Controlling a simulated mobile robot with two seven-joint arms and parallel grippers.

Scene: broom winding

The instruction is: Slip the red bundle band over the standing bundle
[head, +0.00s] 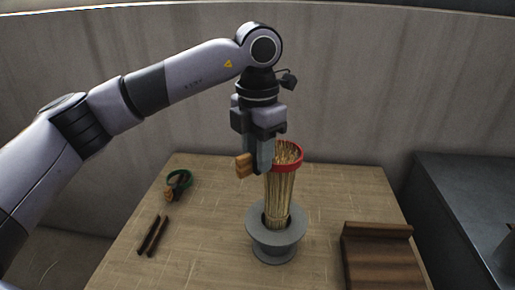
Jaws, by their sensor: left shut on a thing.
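The standing bundle (279,203) of straw is upright in a grey flared holder (262,247) on the table. The red bundle band (293,165) shows as a ring around the bundle's top end, with straw tips visible inside it. My left gripper (261,160) points down just left of the bundle's top. It is shut on the band's side, where an orange-brown wooden tab (244,166) sticks out to the left. The fingers hide the band's left part, so I cannot tell how level it is there. My right gripper is not in view.
A green-ringed tool (178,183) and two dark sticks (153,235) lie at the left of the wooden table (215,235). A brown wooden stand (380,255) is at the right front. A dark cabinet (465,200) stands beyond the right edge.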

